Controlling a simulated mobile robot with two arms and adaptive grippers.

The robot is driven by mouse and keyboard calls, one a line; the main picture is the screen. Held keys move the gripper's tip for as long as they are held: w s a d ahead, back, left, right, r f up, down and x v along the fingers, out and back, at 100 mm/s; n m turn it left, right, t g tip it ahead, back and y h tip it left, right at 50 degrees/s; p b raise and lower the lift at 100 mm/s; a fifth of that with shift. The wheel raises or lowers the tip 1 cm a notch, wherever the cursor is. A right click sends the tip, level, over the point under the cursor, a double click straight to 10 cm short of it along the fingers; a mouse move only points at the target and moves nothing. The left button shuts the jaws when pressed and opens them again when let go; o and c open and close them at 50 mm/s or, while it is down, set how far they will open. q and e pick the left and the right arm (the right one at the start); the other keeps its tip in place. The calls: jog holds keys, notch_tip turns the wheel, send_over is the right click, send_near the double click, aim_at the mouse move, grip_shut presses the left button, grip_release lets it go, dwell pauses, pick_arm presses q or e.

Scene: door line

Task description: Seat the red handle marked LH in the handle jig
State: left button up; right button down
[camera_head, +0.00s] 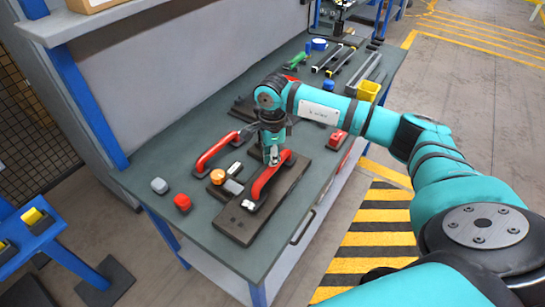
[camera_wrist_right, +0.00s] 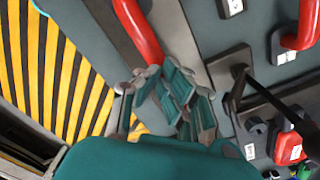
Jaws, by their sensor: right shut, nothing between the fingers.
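One red handle (camera_head: 270,178) lies along a dark plate that looks like the handle jig (camera_head: 238,222), at the bench's front edge. It also shows at the top of the right wrist view (camera_wrist_right: 138,30). A second red handle (camera_head: 214,152) lies on the bench to the left; in the right wrist view (camera_wrist_right: 308,25) white labels sit by its dark end. I cannot read which handle is marked LH. My right gripper (camera_head: 272,158) points down at the far part of the jig handle, its fingers (camera_wrist_right: 172,100) shut and empty. Whether it touches the handle is unclear. My left gripper is out of view.
A red box (camera_head: 337,139) and a yellow bin (camera_head: 369,90) are toward the right edge. The bench's near left corner is clear.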

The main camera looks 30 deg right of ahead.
jog(key=shift+f+b, duration=0.65)
jog(key=shift+f, duration=0.25)
jog(key=shift+r, duration=0.2)
jog(key=shift+r+p, duration=0.5)
jog(key=shift+r, duration=0.1)
notch_tip(320, 180, up, 6)
jog(key=p, duration=0.3)
jog(key=shift+f, duration=0.15)
notch_tip(320, 180, up, 12)
dwell(0.4)
jog(key=c, duration=2)
grip_release()
